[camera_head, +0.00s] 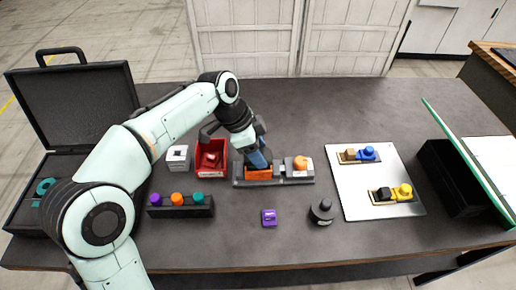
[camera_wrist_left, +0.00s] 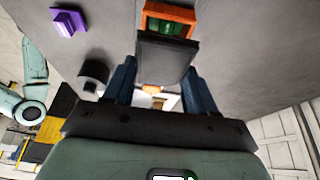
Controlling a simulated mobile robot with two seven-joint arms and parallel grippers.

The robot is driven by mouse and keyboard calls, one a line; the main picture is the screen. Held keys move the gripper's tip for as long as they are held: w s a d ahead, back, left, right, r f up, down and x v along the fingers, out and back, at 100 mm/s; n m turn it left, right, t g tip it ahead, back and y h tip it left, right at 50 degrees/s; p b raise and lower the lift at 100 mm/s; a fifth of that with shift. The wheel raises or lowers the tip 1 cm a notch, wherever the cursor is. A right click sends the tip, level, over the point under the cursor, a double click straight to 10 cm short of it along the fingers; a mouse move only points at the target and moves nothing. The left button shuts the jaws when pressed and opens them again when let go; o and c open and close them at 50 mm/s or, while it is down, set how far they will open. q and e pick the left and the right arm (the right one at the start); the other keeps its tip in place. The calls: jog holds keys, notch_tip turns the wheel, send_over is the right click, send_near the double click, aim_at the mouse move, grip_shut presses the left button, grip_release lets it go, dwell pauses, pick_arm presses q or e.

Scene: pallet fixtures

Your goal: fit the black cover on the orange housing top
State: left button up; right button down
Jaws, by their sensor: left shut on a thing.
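The orange housing (camera_head: 258,174) sits in a dark grey fixture (camera_head: 299,180) at the middle of the table. In the left wrist view its orange rim (camera_wrist_left: 170,8) surrounds a green inside. My left gripper (camera_head: 259,160) has blue fingers and is at the housing, seen from above. It is shut on the black cover (camera_wrist_left: 165,55), a dark flat piece between the fingers. In the wrist view the cover lies just beside the housing's open top and hides part of it. I cannot tell whether they touch. My right gripper is not in view.
A red bin (camera_head: 211,160) and a white block (camera_head: 178,157) stand left of the fixture. In front are a peg rack (camera_head: 181,206), a purple block (camera_head: 269,219) and a black round part (camera_head: 323,212). A white board (camera_head: 360,198) lies to the right.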

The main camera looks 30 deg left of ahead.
pick_arm(q)
jog(key=shift+f+b, duration=0.8)
jog(key=shift+f, duration=0.3)
dwell(0.3)
jog(key=o, duration=1.1)
jog(key=shift+c, duration=1.1)
jog(key=shift+r+p, duration=1.4)
jog(key=shift+r, duration=0.25)
jog(key=shift+r+p, duration=1.95)
jog(key=shift+r, duration=0.5)
jog(key=shift+f, duration=0.1)
